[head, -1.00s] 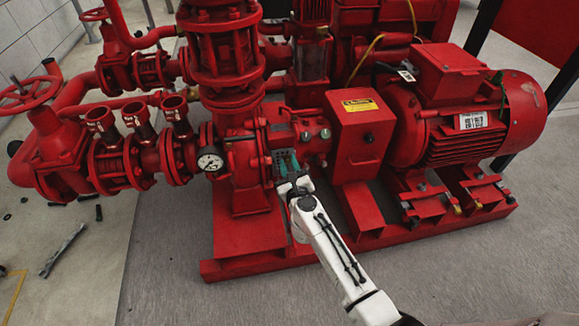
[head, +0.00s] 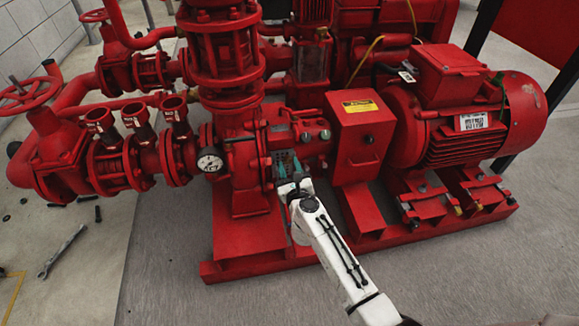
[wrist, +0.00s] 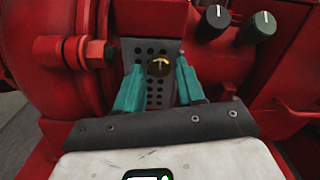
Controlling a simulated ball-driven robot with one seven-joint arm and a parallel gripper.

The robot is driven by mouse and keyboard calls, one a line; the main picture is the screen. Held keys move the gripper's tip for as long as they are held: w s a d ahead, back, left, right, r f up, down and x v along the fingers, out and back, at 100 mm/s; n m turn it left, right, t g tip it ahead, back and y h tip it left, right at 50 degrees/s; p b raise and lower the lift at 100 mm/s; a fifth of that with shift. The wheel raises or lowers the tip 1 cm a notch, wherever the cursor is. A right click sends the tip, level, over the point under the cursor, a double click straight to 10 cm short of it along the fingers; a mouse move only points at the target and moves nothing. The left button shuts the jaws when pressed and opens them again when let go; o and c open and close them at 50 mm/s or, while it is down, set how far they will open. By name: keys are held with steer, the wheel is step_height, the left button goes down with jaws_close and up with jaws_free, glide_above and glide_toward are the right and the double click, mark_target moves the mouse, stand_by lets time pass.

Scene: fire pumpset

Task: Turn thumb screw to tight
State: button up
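The thumb screw (wrist: 158,66) is a small round brass knob with a lighter mark on top. In the wrist view it sits on a grey perforated plate (wrist: 153,97) on the red pump. My gripper (wrist: 160,75) has two teal fingers, spread apart on either side of the screw. The fingers are open, with gaps between them and the screw in the picture; how far the tips reach in depth is unclear. In the head view my gripper (head: 286,163) is at the pump's middle, and the screw itself is too small or hidden to make out.
Two dark knobs (wrist: 238,24) with white marks stand right of the plate. A red bolt and bracket (wrist: 74,50) is at its left. In the head view, a red box (head: 362,130) is close on the right and a pressure gauge (head: 210,160) on the left.

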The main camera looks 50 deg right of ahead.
steer(key=shift+o, duration=1)
steer(key=shift+r, duration=0.1)
steer(key=shift+w, duration=0.1)
